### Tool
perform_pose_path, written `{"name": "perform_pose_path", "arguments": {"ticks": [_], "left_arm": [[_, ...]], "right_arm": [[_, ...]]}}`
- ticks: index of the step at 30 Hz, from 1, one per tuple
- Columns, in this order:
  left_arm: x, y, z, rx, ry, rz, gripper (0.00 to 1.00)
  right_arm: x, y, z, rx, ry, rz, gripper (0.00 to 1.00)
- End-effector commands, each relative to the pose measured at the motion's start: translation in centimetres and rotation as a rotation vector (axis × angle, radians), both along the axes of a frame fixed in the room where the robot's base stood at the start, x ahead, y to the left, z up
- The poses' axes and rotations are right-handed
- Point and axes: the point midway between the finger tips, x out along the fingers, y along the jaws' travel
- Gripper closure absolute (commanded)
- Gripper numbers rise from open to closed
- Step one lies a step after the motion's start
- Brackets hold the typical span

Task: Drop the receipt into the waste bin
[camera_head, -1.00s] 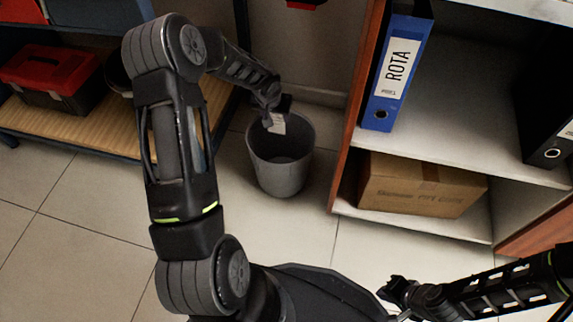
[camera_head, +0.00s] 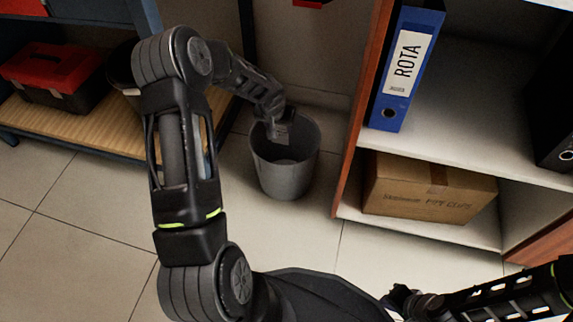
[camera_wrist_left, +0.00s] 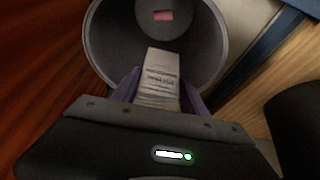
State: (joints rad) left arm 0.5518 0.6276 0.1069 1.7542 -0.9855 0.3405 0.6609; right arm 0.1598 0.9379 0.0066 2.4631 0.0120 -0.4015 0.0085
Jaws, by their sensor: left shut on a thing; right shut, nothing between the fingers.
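The waste bin (camera_head: 285,178) is a grey round bin on the tiled floor, open at the top. My left gripper (camera_head: 280,133) is over the bin's opening, at its back left. In the left wrist view the left gripper (camera_wrist_left: 160,97) is shut on the receipt (camera_wrist_left: 163,70), a white printed slip that points into the bin (camera_wrist_left: 97,50). A small pinkish patch (camera_wrist_left: 163,15) shows on the bin's bottom. My right gripper (camera_head: 397,297) is shut and empty at the lower right, far from the bin.
A shelf unit (camera_head: 352,150) stands right of the bin, with a blue ROTA binder (camera_head: 405,70) and a cardboard box (camera_head: 430,190). A low wooden shelf (camera_head: 60,122) at left holds a red and black toolbox (camera_head: 60,75). Floor in front of the bin is clear.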

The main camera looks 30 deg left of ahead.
Motion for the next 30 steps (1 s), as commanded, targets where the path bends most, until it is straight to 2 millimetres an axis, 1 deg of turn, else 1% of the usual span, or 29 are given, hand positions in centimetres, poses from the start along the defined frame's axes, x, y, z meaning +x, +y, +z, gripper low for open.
{"name": "perform_pose_path", "arguments": {"ticks": [1, 3, 13, 14, 22, 30], "left_arm": [[0.02, 0.0, -0.66, 0.0, 0.0, 0.0, 0.85], [0.03, -0.01, -0.92, 0.0, -0.001, 0.0, 0.85], [0.04, 0.0, -0.95, 0.0, -0.001, 0.0, 0.85], [0.04, 0.0, -0.95, 0.0, -0.001, 0.0, 0.46], [0.04, 0.0, -0.95, 0.0, -0.001, 0.0, 0.24], [0.02, -0.01, -0.87, 0.0, -0.001, 0.0, 0.23]], "right_arm": [[0.1, -0.02, -0.5, 0.0, -0.002, -0.002, 1.0], [0.14, -0.03, -0.63, 0.001, -0.002, -0.002, 1.0], [0.18, -0.03, -0.58, 0.001, -0.003, -0.002, 1.0], [0.18, -0.03, -0.58, 0.001, -0.003, -0.002, 1.0], [0.16, -0.03, -0.58, 0.001, -0.003, -0.002, 1.0], [0.15, -0.03, -0.54, 0.001, -0.002, -0.002, 1.0]]}}
